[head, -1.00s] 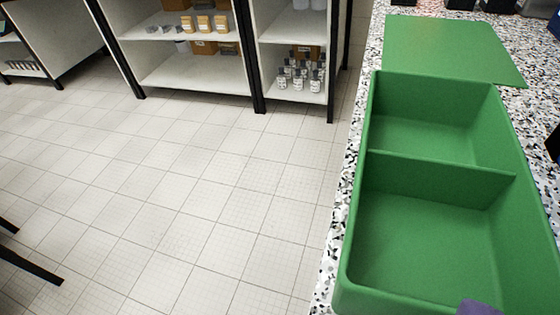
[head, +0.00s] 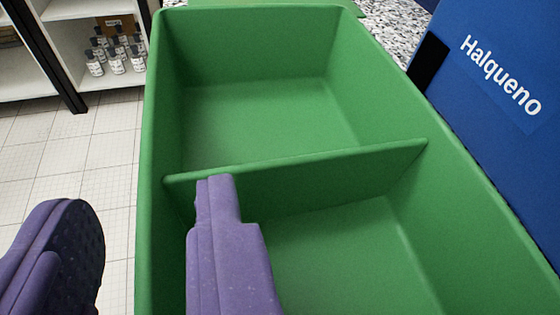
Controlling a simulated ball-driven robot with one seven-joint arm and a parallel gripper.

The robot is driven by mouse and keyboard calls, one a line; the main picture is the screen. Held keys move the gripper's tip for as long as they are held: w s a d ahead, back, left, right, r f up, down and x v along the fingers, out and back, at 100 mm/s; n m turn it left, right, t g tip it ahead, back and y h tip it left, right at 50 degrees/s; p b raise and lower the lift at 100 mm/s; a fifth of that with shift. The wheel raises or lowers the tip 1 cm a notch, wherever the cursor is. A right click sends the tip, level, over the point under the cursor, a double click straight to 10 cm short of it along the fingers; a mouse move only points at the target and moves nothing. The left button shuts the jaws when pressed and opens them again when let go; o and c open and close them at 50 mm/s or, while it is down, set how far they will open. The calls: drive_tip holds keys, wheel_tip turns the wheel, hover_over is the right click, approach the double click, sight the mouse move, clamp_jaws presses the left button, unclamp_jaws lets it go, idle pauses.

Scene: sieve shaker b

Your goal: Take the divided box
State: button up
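The divided box (head: 295,172) is green, open-topped and empty. A cross wall splits it into a far and a near compartment. It fills most of the head view, and its near end is cut off by the frame. My gripper (head: 146,200) has two purple fingers, spread apart across the box's left wall. One finger is outside the box on the left; the other appears over the near compartment, close to the cross wall. A gap shows between each finger and the left wall, so the gripper is open and holds nothing.
A blue item lettered "Halqueno" (head: 495,75) stands close along the box's right side. Speckled countertop (head: 392,25) shows behind the box. Tiled floor (head: 90,150) lies open to the left. Shelves with small bottles (head: 117,48) stand at the back left.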

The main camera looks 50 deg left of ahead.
drive_tip(key=shift+r, duration=0.1)
clamp_jaws()
idle(1.2)
